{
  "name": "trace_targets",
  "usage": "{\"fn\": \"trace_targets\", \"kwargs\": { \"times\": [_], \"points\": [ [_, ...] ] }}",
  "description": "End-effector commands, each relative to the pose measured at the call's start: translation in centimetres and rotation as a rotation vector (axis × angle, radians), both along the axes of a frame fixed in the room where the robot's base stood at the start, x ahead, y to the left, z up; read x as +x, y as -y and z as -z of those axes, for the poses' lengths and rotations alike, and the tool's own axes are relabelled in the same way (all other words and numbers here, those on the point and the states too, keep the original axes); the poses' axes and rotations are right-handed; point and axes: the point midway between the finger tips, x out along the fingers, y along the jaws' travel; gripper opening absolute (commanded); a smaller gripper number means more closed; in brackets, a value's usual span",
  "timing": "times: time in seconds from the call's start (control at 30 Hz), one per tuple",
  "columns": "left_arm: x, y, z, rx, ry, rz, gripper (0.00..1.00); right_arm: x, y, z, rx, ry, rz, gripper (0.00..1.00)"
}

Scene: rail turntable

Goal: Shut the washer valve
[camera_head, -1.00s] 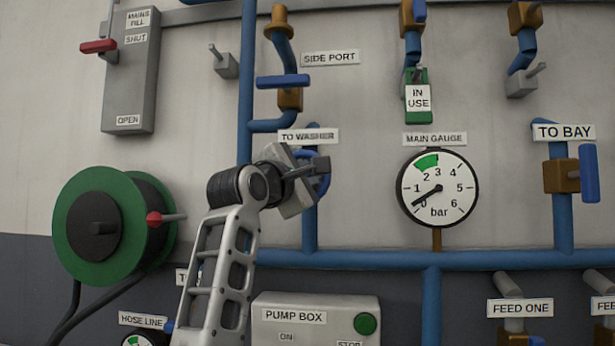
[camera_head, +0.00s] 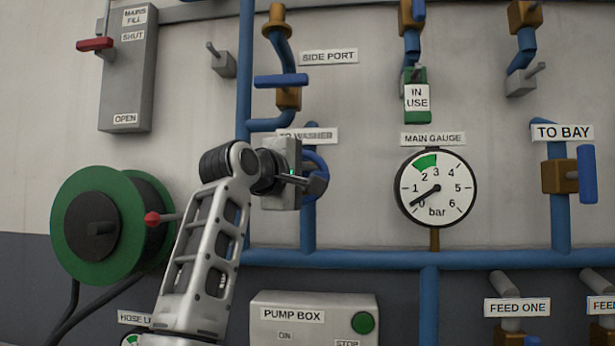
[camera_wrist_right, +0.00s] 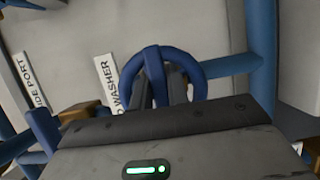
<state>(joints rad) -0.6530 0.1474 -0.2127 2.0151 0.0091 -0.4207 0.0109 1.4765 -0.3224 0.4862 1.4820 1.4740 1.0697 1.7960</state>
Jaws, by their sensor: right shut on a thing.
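The washer valve's blue round handwheel (camera_head: 319,160) sits on a blue pipe under the TO WASHER label (camera_head: 306,134), partly hidden by my gripper. My right gripper (camera_head: 316,183) reaches it from the lower left. In the right wrist view, its two dark fingers (camera_wrist_right: 164,88) are shut on the blue wheel (camera_wrist_right: 197,75), with a blue bar of it between them. The TO WASHER label also shows in that view (camera_wrist_right: 109,85), partly covered. My left gripper is not in view.
The side port's blue lever (camera_head: 281,81) is above the wheel. The main gauge (camera_head: 435,188) is to the right, its needle near 0. A green hose reel (camera_head: 88,190) is to the left. The pump box (camera_head: 312,316) is below, and a blue main pipe (camera_head: 370,259) crosses under the wheel.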

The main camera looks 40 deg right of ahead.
Motion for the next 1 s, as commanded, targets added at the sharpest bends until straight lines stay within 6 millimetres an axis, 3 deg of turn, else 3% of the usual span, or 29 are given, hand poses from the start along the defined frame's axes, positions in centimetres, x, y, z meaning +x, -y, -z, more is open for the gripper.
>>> {"fn": "trace_targets", "kwargs": {
  "times": [0.33,0.37,0.4,0.43,0.77,1.0],
  "points": [
    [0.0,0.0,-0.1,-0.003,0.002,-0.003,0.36,0.0,0.0,0.1,0.007,0.005,-0.002,0.00],
    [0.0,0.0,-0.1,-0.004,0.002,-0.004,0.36,0.0,0.0,0.1,0.006,0.004,-0.002,0.22],
    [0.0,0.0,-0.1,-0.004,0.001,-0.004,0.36,0.0,0.0,0.1,0.006,0.004,-0.001,0.33],
    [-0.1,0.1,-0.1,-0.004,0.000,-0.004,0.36,0.0,0.0,0.1,0.006,0.004,-0.001,0.38],
    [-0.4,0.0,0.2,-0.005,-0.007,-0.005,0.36,0.0,-0.3,0.1,0.003,0.003,-0.002,0.38],
    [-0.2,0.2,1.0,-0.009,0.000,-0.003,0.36,-1.0,-3.8,0.3,0.001,0.005,-0.005,0.38]
  ]
}}
